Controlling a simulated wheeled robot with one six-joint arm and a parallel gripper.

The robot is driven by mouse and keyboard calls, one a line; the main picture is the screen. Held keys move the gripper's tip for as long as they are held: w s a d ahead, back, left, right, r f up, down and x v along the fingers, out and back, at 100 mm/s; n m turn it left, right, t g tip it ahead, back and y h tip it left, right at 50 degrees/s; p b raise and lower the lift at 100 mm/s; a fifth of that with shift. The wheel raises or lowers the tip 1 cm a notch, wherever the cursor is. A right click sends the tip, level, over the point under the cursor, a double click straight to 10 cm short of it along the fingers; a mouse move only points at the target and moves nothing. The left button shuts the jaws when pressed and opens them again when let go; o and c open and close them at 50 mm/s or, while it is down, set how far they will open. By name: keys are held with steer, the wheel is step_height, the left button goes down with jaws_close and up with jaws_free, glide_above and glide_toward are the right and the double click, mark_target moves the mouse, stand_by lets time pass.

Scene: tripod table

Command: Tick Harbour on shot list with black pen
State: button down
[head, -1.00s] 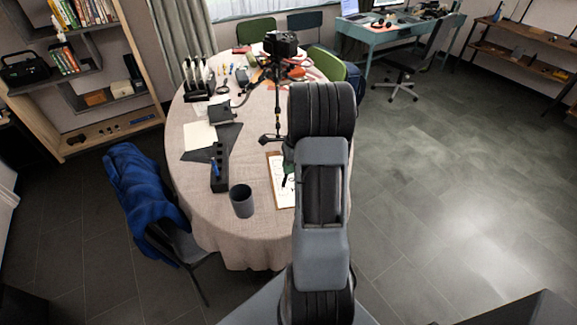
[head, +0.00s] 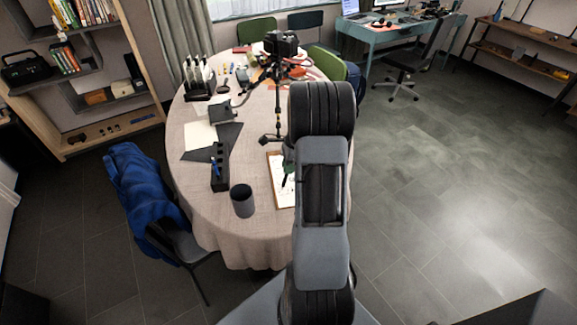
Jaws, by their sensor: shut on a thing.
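The shot list (head: 277,182) is a white sheet on a brown clipboard on the round table, partly hidden behind my arm. My gripper (head: 288,168) shows only as a small dark edge at the left side of my arm, over the sheet. It is shut on a thin black pen (head: 285,182), whose lower end points down at the sheet. I cannot tell whether the tip touches the paper. The Harbour line and any marks are too small to read.
A dark cup (head: 242,201) and a black pen block (head: 219,168) with a blue pen stand left of the clipboard. A tripod with a camera (head: 281,44) stands behind it. A blue jacket (head: 146,200) hangs on a chair at the left. Floor at the right is clear.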

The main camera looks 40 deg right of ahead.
steer(key=shift+f, duration=0.5)
stand_by(0.4)
steer(key=shift+s+d+p, duration=0.35)
steer(key=shift+d, duration=0.25)
stand_by(1.8)
steer(key=shift+w+a+p, duration=0.25)
steer(key=shift+a+p, duration=0.1)
steer(key=shift+a, duration=0.1)
stand_by(1.5)
steer(key=shift+s+d+p, duration=0.25)
steer(key=shift+d+p, duration=0.15)
steer(key=shift+d, duration=0.1)
stand_by(1.4)
steer(key=shift+r, duration=0.1)
steer(key=shift+r+p, duration=2.85)
steer(key=shift+r, duration=0.65)
